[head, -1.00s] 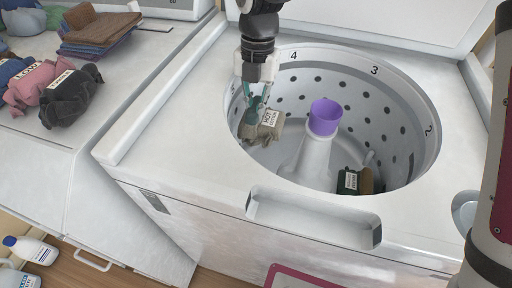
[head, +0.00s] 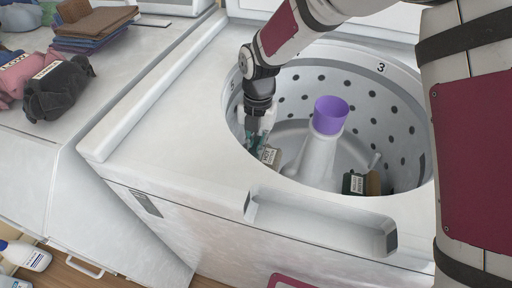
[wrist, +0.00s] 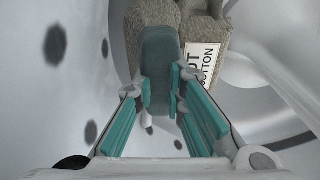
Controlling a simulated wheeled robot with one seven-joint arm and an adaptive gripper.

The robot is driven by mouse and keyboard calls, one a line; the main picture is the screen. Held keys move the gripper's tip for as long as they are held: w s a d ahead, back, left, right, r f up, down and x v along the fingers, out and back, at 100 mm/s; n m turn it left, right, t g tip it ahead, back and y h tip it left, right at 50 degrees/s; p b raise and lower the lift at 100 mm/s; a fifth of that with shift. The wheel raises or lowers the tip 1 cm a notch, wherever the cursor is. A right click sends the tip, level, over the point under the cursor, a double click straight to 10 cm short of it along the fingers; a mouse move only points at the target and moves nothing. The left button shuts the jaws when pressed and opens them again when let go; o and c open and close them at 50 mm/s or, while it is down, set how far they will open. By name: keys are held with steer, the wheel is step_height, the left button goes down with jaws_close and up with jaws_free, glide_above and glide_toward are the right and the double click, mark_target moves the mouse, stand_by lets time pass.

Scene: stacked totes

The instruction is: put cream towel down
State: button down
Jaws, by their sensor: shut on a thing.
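The cream towel, a bunched beige cloth with a "HOT COTTON" label, is inside the washer tub at its left side. In the head view, only a small part of the towel (head: 276,158) shows beside my gripper (head: 255,142). In the wrist view, the towel (wrist: 212,35) lies at and beyond the fingertips. My gripper (wrist: 163,95), with teal finger pads, is shut on the towel, low inside the tub wall. Whether the towel touches the tub floor is hidden by the front rim.
The open washer (head: 185,165) has a perforated tub with a central post topped by a purple cup (head: 331,114). A dark green labelled cloth (head: 355,183) lies at the tub's right. A dark cloth (head: 60,90) and folded cloths (head: 95,28) rest on the left machine.

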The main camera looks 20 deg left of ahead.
steer(key=shift+f, duration=0.35)
steer(key=shift+f, duration=0.2)
steer(key=c, duration=1.7)
jaws_free()
steer(key=shift+o, duration=0.2)
step_height(320, 180, up, 13)
steer(key=w+p, duration=0.1)
steer(key=p, duration=0.2)
steer(key=shift+w, duration=0.25)
